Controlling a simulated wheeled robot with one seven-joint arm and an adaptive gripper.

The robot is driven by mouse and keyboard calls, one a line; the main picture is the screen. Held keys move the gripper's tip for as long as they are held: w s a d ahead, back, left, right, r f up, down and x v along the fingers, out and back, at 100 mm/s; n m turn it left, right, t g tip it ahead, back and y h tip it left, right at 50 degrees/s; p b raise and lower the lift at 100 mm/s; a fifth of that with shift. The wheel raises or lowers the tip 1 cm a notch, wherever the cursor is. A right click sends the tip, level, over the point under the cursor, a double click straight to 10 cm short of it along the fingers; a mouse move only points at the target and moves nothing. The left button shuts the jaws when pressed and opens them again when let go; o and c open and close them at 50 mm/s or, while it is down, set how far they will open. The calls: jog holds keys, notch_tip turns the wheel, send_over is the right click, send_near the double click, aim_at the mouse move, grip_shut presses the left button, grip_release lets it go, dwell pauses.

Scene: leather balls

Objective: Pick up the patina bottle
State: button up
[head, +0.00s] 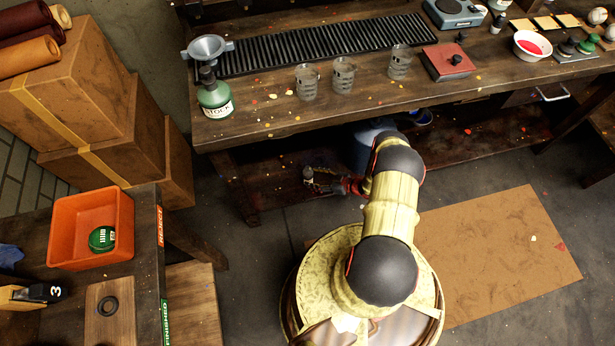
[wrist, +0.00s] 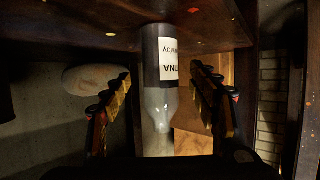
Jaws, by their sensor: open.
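The patina bottle (wrist: 161,95) shows in the wrist view with a dark body, a white label ending in "TINA" and a pale neck. Picture-wise it hangs neck down, its base against a brown wooden surface (wrist: 90,35) at the top; the label text is inverted too. My gripper (wrist: 160,80) is open, one finger on each side of the bottle, with visible gaps between fingers and glass. In the head view my gripper (head: 324,180) reaches left under the workbench, low by its shelf; the bottle is hard to make out there.
The workbench (head: 270,122) overhangs my gripper, with glass beakers (head: 343,75) and a green bottle (head: 214,98) on top. A blue container (head: 362,150) stands beneath it, close to my arm. An orange bin (head: 70,225) is at left. A pale rounded thing (wrist: 92,79) lies left of the fingers.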

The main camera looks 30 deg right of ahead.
jog(key=shift+b+x, duration=0.6)
jog(key=shift+x, duration=1.4)
jog(key=shift+f, duration=0.1)
jog(key=shift+s, duration=0.1)
jog(key=shift+c, duration=0.8)
jog(key=c, duration=1.1)
jog(key=shift+c, duration=0.7)
jog(key=shift+r, duration=0.2)
